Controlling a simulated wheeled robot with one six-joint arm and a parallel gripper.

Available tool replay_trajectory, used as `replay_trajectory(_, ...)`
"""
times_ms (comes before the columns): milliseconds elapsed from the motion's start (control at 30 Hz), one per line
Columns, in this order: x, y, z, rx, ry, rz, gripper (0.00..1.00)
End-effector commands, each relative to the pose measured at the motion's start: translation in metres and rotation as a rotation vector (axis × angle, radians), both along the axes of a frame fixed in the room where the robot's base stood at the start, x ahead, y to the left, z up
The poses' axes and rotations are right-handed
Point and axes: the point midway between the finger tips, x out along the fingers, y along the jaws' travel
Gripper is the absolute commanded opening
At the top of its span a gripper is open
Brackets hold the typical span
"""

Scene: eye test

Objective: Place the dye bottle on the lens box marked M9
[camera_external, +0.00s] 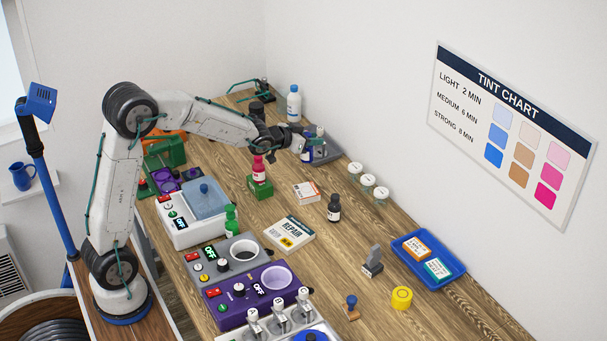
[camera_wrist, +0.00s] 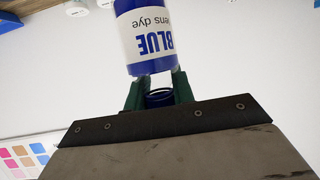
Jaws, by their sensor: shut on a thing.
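My gripper (camera_external: 304,141) is shut on a blue dye bottle (camera_external: 308,154) at the far end of the bench. In the wrist view the bottle (camera_wrist: 150,38) has a white label reading "BLUE lens dye", upside down in that picture. The green fingers (camera_wrist: 160,92) hold it at its narrow cap end.
A grey tray (camera_external: 328,158) is close behind the held bottle. A black bottle (camera_external: 334,208), white-lidded jars (camera_external: 368,180), a repair book (camera_external: 289,234) and a yellow tape roll (camera_external: 402,298) stand or lie on the bench (camera_external: 340,255). Dye machines (camera_external: 216,258) line the left edge.

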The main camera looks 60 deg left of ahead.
Motion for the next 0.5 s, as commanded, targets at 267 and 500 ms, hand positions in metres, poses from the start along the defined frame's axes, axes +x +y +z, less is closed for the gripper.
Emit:
replay_trajectory(267, -0.001, 0.0, -0.045, 0.0, 0.004, 0.001, 0.0)
replay_trajectory(500, 0.0, 0.001, -0.077, 0.001, 0.002, 0.0, 0.0)
